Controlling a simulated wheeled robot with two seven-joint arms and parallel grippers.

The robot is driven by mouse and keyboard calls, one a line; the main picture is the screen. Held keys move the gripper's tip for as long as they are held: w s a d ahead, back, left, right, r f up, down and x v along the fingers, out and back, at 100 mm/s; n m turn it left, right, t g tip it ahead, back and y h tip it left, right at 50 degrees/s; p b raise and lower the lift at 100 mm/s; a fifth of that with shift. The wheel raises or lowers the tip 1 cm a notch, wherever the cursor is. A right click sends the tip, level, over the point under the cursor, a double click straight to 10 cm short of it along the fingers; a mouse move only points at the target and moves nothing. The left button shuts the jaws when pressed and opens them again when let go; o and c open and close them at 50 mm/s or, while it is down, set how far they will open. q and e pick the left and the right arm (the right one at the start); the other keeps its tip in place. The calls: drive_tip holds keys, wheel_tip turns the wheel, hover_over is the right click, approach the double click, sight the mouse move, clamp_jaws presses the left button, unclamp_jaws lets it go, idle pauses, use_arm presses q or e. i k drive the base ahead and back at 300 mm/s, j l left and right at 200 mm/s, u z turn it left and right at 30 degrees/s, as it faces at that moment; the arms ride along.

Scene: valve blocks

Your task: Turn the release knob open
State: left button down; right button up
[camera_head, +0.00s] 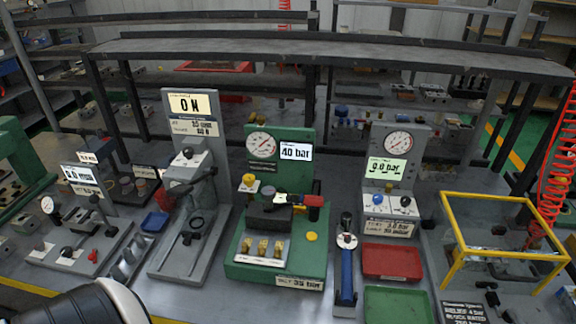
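A green test stand (231,270) stands mid-bench with a round gauge (261,146) and a display (295,151) reading "40 bar". A yellow knob (249,181) sits on a white plate on its left side. A dark block (268,215) is mounted beside it, with a red-ended part (314,201) at its right. A grey stand to the right has a blue knob (378,200) and a black knob (405,201) under a display (387,168) reading about "9.0 bar". I cannot read which knob is labelled release. Neither gripper shows; only part of my arm is at bottom left.
A blue-handled tool (347,275), a red tray (392,262) and a green tray (397,305) lie to the right. A yellow-framed box (452,221) stands far right. Shelves run behind.

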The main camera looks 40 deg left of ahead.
sight(248, 179)
drive_tip(key=u, duration=1.3)
